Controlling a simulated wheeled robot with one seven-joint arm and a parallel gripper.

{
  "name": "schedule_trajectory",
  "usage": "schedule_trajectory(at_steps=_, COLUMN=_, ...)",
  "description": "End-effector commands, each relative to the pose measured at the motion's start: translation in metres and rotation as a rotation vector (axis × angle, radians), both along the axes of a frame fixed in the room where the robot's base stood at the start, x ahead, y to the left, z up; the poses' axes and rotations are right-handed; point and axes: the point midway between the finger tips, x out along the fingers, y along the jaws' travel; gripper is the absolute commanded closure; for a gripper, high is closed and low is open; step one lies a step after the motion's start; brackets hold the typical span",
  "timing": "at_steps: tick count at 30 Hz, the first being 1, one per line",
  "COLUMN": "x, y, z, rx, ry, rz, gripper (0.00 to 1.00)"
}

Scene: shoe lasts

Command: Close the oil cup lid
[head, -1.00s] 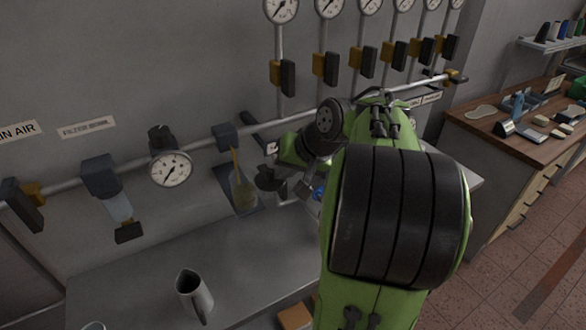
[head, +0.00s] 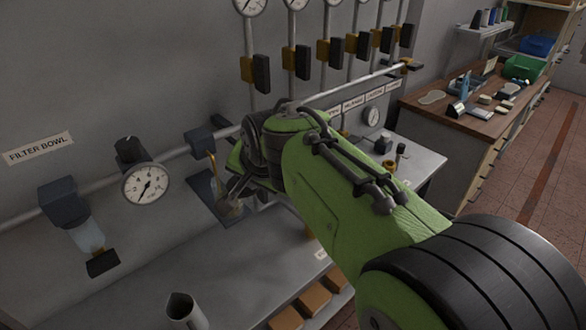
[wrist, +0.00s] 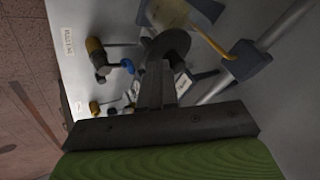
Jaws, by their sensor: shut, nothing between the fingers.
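The oil cup (head: 230,209) is a translucent cup with yellowish contents, below a dark block on the wall pipe in the head view. My arm hides part of it. In the wrist view the cup (wrist: 170,14) is at the top edge, with a yellow tube beside it. A dark round disc (wrist: 178,46), which looks like the lid, stands out beside the cup. My gripper (wrist: 155,72) is shut and empty. Its fingertips overlap the disc in the picture; I cannot tell whether they touch it. In the head view my gripper (head: 238,186) is by the cup, mostly hidden.
A filter bowl (head: 87,237) and a pressure gauge (head: 147,184) are on the pipe to the left. A metal jug (head: 184,311) stands on the grey bench (head: 130,285). Valves with a blue knob (wrist: 127,66) are near my gripper.

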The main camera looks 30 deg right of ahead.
Motion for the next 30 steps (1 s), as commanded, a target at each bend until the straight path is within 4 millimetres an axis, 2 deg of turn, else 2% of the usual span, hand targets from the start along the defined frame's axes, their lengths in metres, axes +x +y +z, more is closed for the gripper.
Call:
schedule_trajectory(at_steps=4, x=0.004, y=0.018, z=-0.001, rx=0.0, ry=-0.001, rz=-0.112, gripper=1.0)
schedule_trajectory(at_steps=8, x=0.007, y=0.025, z=0.0, rx=0.001, ry=0.001, rz=-0.108, gripper=1.0)
schedule_trajectory(at_steps=12, x=0.013, y=0.037, z=-0.001, rx=0.001, ry=0.002, rz=-0.238, gripper=1.0)
schedule_trajectory(at_steps=30, x=0.037, y=0.058, z=0.0, rx=0.001, ry=0.001, rz=-0.239, gripper=1.0)
